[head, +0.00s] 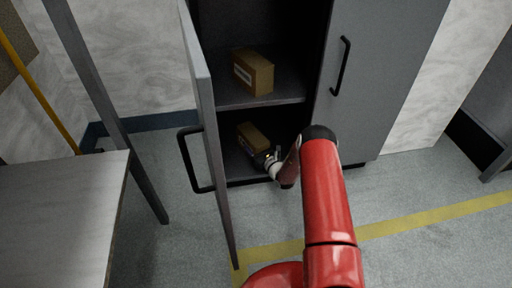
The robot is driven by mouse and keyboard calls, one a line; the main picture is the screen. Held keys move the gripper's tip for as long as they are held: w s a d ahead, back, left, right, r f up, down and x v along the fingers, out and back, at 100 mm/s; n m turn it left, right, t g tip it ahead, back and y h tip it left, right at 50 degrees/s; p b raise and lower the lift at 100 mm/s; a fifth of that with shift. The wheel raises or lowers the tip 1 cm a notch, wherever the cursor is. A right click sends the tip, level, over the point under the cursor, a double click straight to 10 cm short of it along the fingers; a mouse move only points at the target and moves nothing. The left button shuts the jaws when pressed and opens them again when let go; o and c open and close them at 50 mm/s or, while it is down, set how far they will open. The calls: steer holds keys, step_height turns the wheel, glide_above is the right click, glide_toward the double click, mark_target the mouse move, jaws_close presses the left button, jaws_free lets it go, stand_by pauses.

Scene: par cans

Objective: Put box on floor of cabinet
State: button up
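The grey cabinet (379,85) stands ahead with its left door (208,130) swung open. One brown box (254,71) with a pale label sits on the shelf (262,101) inside. A second brown box (252,137) is lower, in the bottom compartment, tilted in the picture. My gripper (268,160) reaches into that compartment at the near side of the lower box. The gripper and box look close or touching. The fingers are small and dark, so their opening and any hold on the box cannot be told. Whether the lower box rests on the cabinet floor (238,169) is unclear.
The right cabinet door (365,70) is shut. A table (62,205) stands at the left near the open door. A dark post (105,108) rises beside it. Grey floor with a yellow line (430,218) lies clear at the right.

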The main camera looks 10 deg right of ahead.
steer(key=o, duration=1.3)
steer(key=shift+f, duration=0.1)
steer(key=shift+d, duration=0.1)
steer(key=p+v, duration=0.2)
steer(key=v, duration=1)
